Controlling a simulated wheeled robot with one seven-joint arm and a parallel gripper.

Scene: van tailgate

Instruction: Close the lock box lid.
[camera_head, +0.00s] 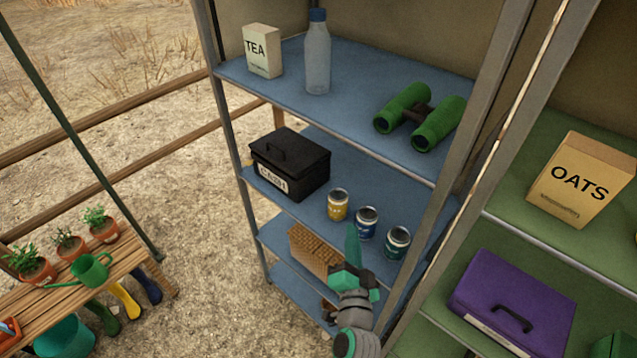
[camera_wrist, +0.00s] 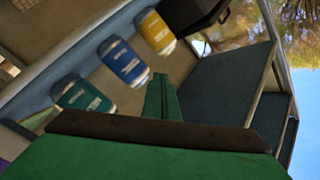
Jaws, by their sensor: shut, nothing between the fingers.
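A black box (camera_head: 291,165) with a handle on top and a label that seems to read CASH stands on the middle blue shelf. Its lid looks down in the head view; a small gap cannot be ruled out. Part of it shows at the top of the wrist view (camera_wrist: 190,14). A purple box (camera_head: 512,306) with a black handle and a pale front label lies on the green shelf at the right; its top also looks down. My green gripper (camera_head: 352,246) is shut and empty, in front of the cans and right of the black box. Its fingers are together in the wrist view (camera_wrist: 162,90).
Yellow (camera_head: 338,205), blue (camera_head: 367,222) and teal (camera_head: 397,243) cans stand right of the black box. A brown box (camera_head: 312,250) is on the shelf below. Grey posts edge the shelves.

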